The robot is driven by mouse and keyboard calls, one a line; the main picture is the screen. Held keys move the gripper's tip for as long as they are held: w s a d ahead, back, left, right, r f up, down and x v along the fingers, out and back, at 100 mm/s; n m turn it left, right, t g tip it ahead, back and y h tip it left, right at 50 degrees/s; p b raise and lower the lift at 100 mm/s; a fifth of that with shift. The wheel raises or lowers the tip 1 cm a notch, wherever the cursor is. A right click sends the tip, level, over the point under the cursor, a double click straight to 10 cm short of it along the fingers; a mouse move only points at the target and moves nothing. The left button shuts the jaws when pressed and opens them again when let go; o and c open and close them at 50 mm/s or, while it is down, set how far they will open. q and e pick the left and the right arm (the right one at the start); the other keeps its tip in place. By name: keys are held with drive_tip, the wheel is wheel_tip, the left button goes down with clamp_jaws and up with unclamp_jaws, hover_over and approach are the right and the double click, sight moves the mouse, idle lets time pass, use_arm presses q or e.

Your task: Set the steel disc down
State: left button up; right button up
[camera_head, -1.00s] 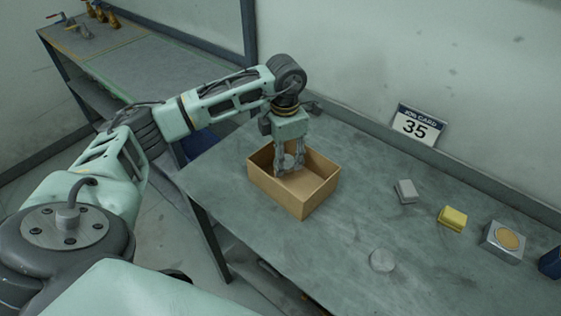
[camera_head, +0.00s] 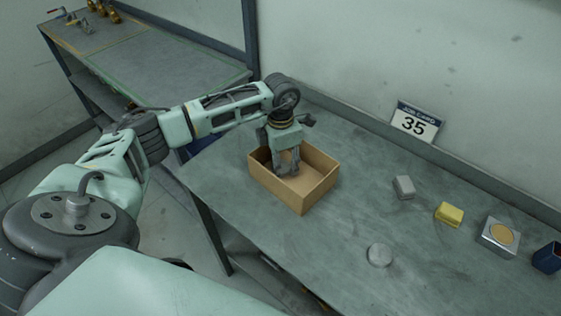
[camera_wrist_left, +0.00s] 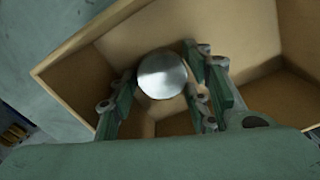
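My left gripper (camera_head: 286,168) points down into the open cardboard box (camera_head: 304,205) on the bench. In the left wrist view, a shiny round steel disc (camera_wrist_left: 162,75) sits between the two fingers of the left gripper (camera_wrist_left: 163,75), which appear to touch it on both sides. The box's walls and floor (camera_wrist_left: 245,30) lie behind the disc. Whether the disc touches the box floor cannot be told. In the head view the fingers and box wall mostly hide this disc. Another round grey disc (camera_head: 380,255) lies on the bench to the right. My right gripper is not in view.
On the grey bench (camera_head: 340,240) to the right are a grey block (camera_head: 403,187), a yellow block (camera_head: 449,214), a metal box with a tan round top (camera_head: 499,236) and a blue container (camera_head: 548,258). A job card 35 (camera_head: 415,123) stands by the wall.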

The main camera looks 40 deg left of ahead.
sight(281, 165)
use_arm(q)
drive_tip(key=shift+r, duration=0.15)
wheel_tip(281, 165, up, 12)
drive_tip(key=b, duration=0.3)
idle(0.4)
